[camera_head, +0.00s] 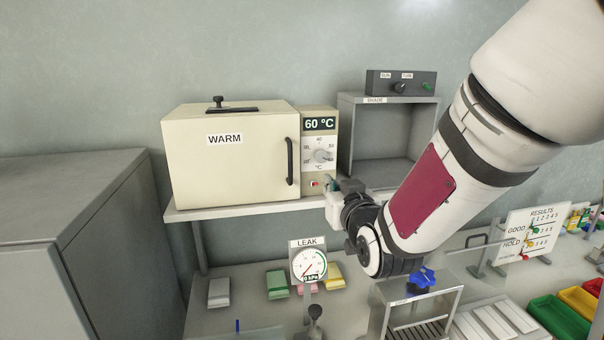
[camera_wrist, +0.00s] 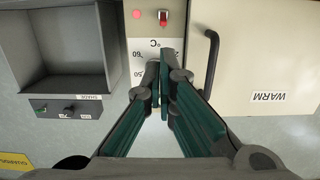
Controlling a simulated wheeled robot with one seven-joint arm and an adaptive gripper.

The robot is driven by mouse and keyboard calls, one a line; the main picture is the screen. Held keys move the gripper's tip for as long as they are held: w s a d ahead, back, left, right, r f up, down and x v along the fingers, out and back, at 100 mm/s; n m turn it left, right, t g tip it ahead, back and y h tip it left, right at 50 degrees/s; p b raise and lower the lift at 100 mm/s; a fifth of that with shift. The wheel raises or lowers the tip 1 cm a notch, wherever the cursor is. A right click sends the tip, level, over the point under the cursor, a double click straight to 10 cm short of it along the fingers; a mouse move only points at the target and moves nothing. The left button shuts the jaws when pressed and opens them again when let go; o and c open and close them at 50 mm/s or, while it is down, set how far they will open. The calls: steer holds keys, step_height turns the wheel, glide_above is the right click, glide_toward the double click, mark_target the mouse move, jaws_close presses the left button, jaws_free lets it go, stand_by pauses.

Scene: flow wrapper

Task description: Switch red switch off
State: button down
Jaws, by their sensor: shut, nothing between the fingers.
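The red switch (camera_head: 315,184) sits low on the control panel (camera_head: 319,125) of the cream WARM oven (camera_head: 230,165). In the wrist view, the picture is upside down and the red switch (camera_wrist: 163,18) shows near the top edge, beyond my fingertips. My gripper (camera_wrist: 161,76) is shut and empty, with its tips in front of the panel near the °C marking. A gap separates the tips from the switch in the picture; I cannot tell their depth from the panel. In the head view, my wrist partly hides the gripper beside the panel's lower right.
The oven's black handle (camera_head: 290,161) stands out left of the panel. A grey SHADE box (camera_head: 385,99) with a dark control unit (camera_head: 400,83) on top is to the right. The LEAK gauge (camera_head: 309,264) stands below the shelf.

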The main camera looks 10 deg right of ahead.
mark_target(315, 170)
steer(key=shift+w, duration=0.1)
steer(key=w, duration=0.6)
steer(key=w+f, duration=0.1)
steer(key=w, duration=0.2)
steer(key=shift+w+p, duration=0.35)
steer(key=shift+w, duration=0.05)
